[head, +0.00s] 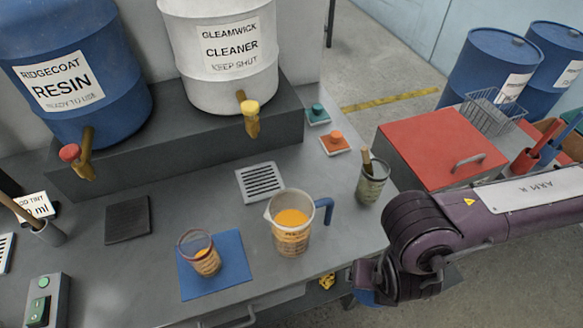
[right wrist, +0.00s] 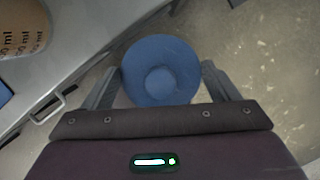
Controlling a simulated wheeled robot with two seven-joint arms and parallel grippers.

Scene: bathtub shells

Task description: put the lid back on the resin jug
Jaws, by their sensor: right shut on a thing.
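The resin jug (head: 291,240) is a clear measuring jug with a blue handle, standing upright and uncovered on the grey bench near its front edge, with orange liquid inside. My right gripper (head: 362,285) is off the front edge of the bench, to the right of the jug. It is shut on a round blue lid with a central knob (right wrist: 160,78), clear in the right wrist view between the two fingers. In the head view the lid is mostly hidden by the gripper. A marked container, probably the jug (right wrist: 22,28), shows at the upper left of the wrist view. My left gripper is out of view.
A small cup with orange liquid (head: 206,262) stands on a blue mat (head: 232,265) left of the jug. A metal can with tools (head: 371,185) stands right of it, and a drain grate (head: 260,182) lies behind. A red chest (head: 440,145) is further right.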

